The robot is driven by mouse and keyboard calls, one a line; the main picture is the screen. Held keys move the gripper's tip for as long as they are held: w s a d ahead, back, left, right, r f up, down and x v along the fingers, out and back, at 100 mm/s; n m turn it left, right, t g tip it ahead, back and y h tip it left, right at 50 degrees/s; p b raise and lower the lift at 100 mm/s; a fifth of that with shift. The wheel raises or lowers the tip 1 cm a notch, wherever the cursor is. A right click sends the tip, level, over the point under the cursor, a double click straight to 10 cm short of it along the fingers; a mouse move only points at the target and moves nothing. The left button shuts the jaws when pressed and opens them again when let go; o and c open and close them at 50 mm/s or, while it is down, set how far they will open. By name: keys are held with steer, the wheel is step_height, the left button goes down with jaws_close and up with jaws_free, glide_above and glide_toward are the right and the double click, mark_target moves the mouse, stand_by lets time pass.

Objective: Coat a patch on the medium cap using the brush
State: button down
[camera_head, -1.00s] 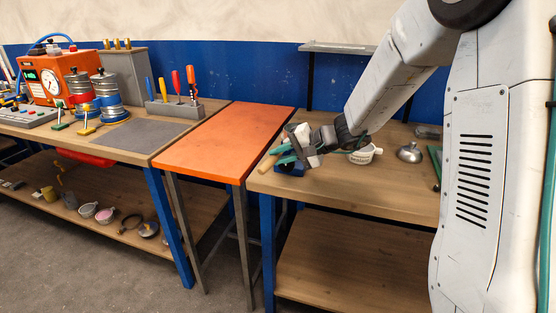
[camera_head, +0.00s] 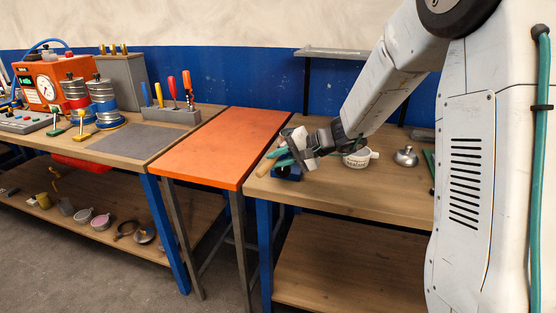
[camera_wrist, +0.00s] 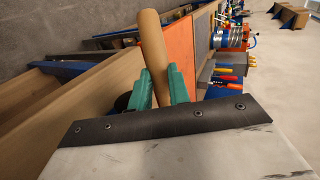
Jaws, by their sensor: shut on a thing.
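My gripper (camera_head: 285,156) is over the left end of the right-hand wooden bench, with green fingers. It is shut on a wooden handle (camera_wrist: 152,50), which I take to be the brush; the handle also shows in the head view (camera_head: 264,169). The bristle end is hidden in both views. A white pot (camera_head: 357,159) with lettering and a side handle stands on the bench, right of and behind the gripper. A silver domed piece with a knob (camera_head: 406,157) stands farther right. I cannot tell which thing is the medium cap.
A dark blue block (camera_head: 287,173) sits on the bench below my gripper. An orange table (camera_head: 225,146) adjoins on the left, its top clear. A tool block (camera_head: 172,115) with several coloured handles stands on the left bench (camera_head: 178,139). Several small items lie on the left lower shelf.

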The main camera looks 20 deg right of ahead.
mark_target(264, 172)
steer(key=shift+w+d, duration=0.35)
steer(key=shift+w, duration=0.1)
steer(key=shift+s+f, duration=0.15)
steer(key=shift+f, duration=1.7)
steer(key=shift+s+a+f, duration=0.1)
steer(key=shift+a+f, duration=0.1)
steer(key=shift+f, duration=0.1)
steer(key=shift+d+r, duration=0.15)
steer(key=shift+r, duration=2)
steer(key=shift+s+a, duration=0.6)
steer(key=shift+s, duration=0.25)
steer(key=shift+s+a, duration=0.6)
steer(key=shift+s, duration=0.2)
steer(key=shift+s+a, duration=0.6)
steer(key=shift+s, duration=0.25)
